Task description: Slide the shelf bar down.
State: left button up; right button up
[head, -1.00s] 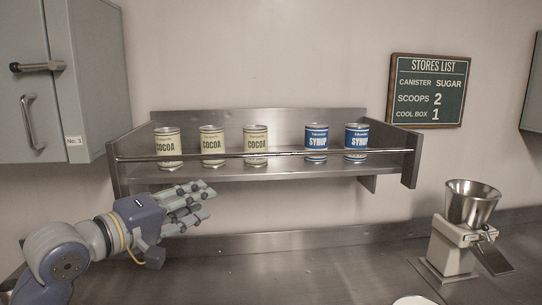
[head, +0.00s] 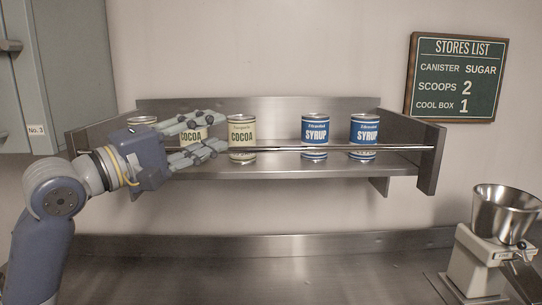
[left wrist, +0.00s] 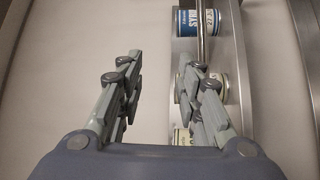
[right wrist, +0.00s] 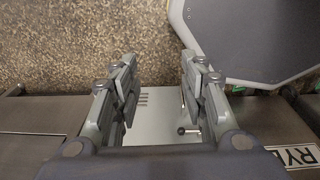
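The shelf bar (head: 400,147) is a thin metal rod running across the front of the steel wall shelf (head: 340,170), before the cans. In the left wrist view the bar (left wrist: 202,40) runs down from the top towards the right finger. My left gripper (head: 220,131) is open in front of the shelf's left part, its fingers pointing right, one set above the bar's height and one near it. I cannot tell whether a finger touches the bar. It covers the bar's left part. My right gripper (right wrist: 158,85) is open and empty, away from the shelf.
Cocoa cans (head: 242,138) and two blue syrup cans (head: 315,136) stand on the shelf behind the bar. A grey cabinet (head: 60,75) is at the left. A grinder with a steel bowl (head: 505,215) stands at the right. The counter (head: 250,280) below is clear.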

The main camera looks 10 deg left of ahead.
pick_arm(q)
jog(key=f, duration=0.2)
jog(key=b, duration=0.6)
send_near(249, 151)
pick_arm(e)
notch_tip(249, 151, down, 7)
jog(key=s+a, duration=0.2)
jog(key=s, duration=0.1)
pick_arm(q)
jog(key=p+x, duration=0.3)
jog(key=x, duration=0.7)
jog(key=shift+w+d+p, duration=0.3)
jog(key=shift+w+p, duration=0.1)
jog(key=shift+w, duration=0.1)
pick_arm(e)
jog(key=r, duration=0.1)
jog(key=w+r, duration=0.1)
jog(key=d+r, duration=0.1)
jog(key=r, duration=0.1)
jog(key=shift+w+d, duration=0.1)
jog(key=shift+w, duration=0.1)
pick_arm(q)
grip_shut()
